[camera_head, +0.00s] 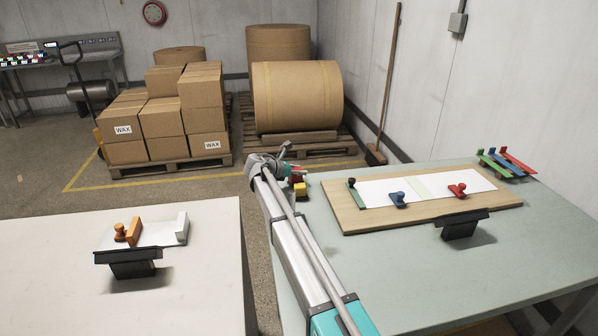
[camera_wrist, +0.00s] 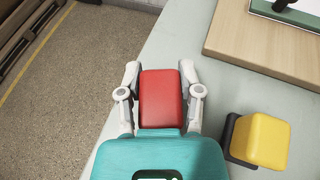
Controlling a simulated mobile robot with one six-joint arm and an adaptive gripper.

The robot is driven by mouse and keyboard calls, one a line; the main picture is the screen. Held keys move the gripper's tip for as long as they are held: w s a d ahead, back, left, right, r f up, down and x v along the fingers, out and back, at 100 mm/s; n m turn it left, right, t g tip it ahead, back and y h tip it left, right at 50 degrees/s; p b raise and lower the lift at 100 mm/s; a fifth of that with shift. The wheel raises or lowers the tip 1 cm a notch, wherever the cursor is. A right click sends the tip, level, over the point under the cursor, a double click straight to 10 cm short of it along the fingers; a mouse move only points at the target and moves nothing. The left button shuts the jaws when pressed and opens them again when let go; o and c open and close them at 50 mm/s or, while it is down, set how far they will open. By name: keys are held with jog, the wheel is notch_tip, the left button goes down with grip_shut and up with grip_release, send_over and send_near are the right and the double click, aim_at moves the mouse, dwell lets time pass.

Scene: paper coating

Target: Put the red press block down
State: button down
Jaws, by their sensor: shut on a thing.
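The red press block (camera_wrist: 160,100) is between the two fingers of my gripper (camera_wrist: 159,70) in the wrist view, and the fingers are shut on its sides. It is over the green-grey table (camera_wrist: 208,88), close to the left edge. I cannot tell whether its underside touches the table. In the head view, the red block (camera_head: 296,179) shows small and partly hidden at the end of my arm, by my gripper (camera_head: 290,172). A yellow block (camera_wrist: 261,142) with a dark part stands on the table, right of the red block and apart from it.
A wooden board (camera_head: 345,220) with white sheets and small red, blue and green tools lies right of my gripper. Coloured bars (camera_head: 505,161) stand at the back right. A black stand (camera_head: 462,226) is at the board's front. The floor (camera_wrist: 75,110) lies left of the table edge.

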jog(key=shift+c, duration=1.3)
grip_release()
jog(key=shift+r, duration=0.15)
jog(key=shift+s+a+r+p, duration=0.3)
jog(key=shift+s+a+p, duration=0.1)
jog(key=shift+p, duration=0.1)
jog(key=p+v, duration=0.3)
jog(key=v, duration=0.6)
jog(key=shift+w, duration=0.15)
jog(key=shift+p+v, duration=0.5)
jog(key=shift+v, duration=0.45)
